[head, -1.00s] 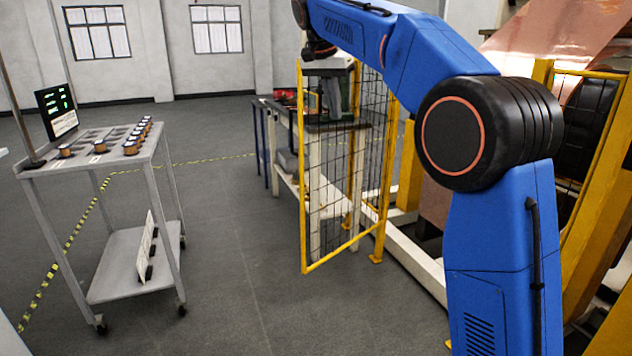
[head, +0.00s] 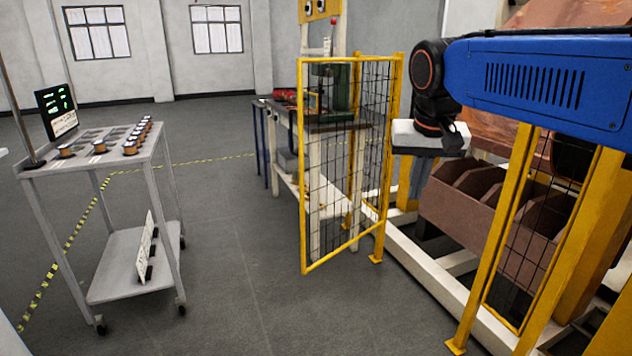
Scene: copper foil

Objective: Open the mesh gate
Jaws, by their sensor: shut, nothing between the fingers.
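The mesh gate (head: 343,170) is a yellow frame with dark wire mesh. It stands swung out from the yellow post (head: 388,160) at its right side, its free edge toward me and to the left. The gap between that post and the yellow fence on the right is uncovered. My gripper (head: 416,190) points down just right of the post, in front of the brown bins, and looks apart from the gate. Its fingers look close together and hold nothing that I can see. The fingertips are small and hard to make out.
Brown bins (head: 475,205) stand beyond the gap, above a white floor beam (head: 425,295). A yellow mesh fence (head: 515,220) stands at right. A workbench (head: 285,115) is behind the gate. A grey cart (head: 95,165) with spools is at left. The floor between cart and gate is clear.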

